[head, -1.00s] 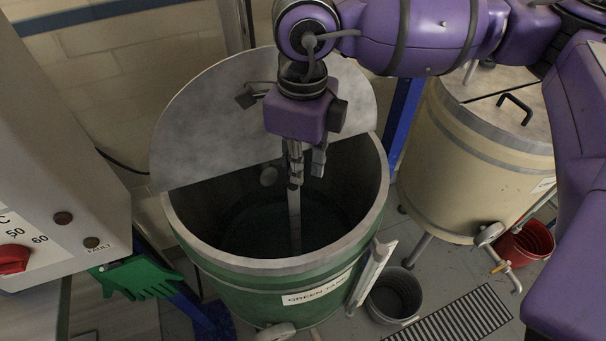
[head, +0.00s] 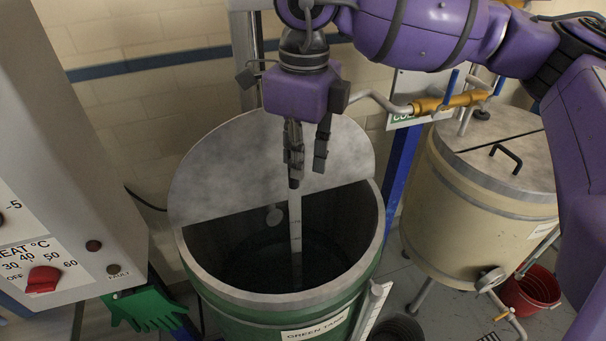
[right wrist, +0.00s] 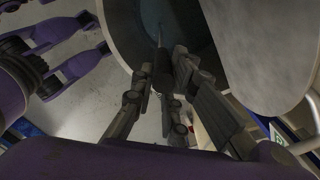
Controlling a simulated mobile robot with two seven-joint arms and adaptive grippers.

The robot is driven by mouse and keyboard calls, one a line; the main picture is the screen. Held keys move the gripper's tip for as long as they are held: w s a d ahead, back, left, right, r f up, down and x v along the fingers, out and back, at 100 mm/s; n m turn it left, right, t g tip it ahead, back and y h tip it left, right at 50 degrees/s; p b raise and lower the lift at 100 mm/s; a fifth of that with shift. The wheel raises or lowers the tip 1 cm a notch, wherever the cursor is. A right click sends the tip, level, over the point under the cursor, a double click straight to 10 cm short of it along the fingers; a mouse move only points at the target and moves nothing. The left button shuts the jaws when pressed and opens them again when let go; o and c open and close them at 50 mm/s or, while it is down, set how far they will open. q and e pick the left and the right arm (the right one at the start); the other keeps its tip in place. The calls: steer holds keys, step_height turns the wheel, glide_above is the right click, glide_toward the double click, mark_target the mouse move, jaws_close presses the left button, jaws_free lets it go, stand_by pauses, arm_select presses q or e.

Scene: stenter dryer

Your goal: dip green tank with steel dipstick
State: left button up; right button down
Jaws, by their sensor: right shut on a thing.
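The green tank (head: 205,316) stands at centre with its label at the front. Its grey lid (head: 230,170) is half raised at the back, and the front opening is uncovered. My right gripper (head: 301,178) is above the opening, shut on the upper end of the steel dipstick (head: 296,235). The dipstick hangs nearly upright into the dark tank. I cannot tell whether its lower end is in liquid. In the right wrist view, my right gripper (right wrist: 168,88) points toward the tank mouth, with the thin stick beyond its fingers. My left gripper is not in view.
A control cabinet with a red knob (head: 43,279) stands at left, and a green glove (head: 143,308) hangs below it. A cream tank (head: 470,225), a brass valve pipe (head: 450,102) and a red bucket (head: 532,290) are at right. A blue post (head: 400,165) stands behind.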

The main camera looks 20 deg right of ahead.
step_height(320, 180, up, 38)
stand_by(1.8)
steer(key=shift+a+f, duration=0.1)
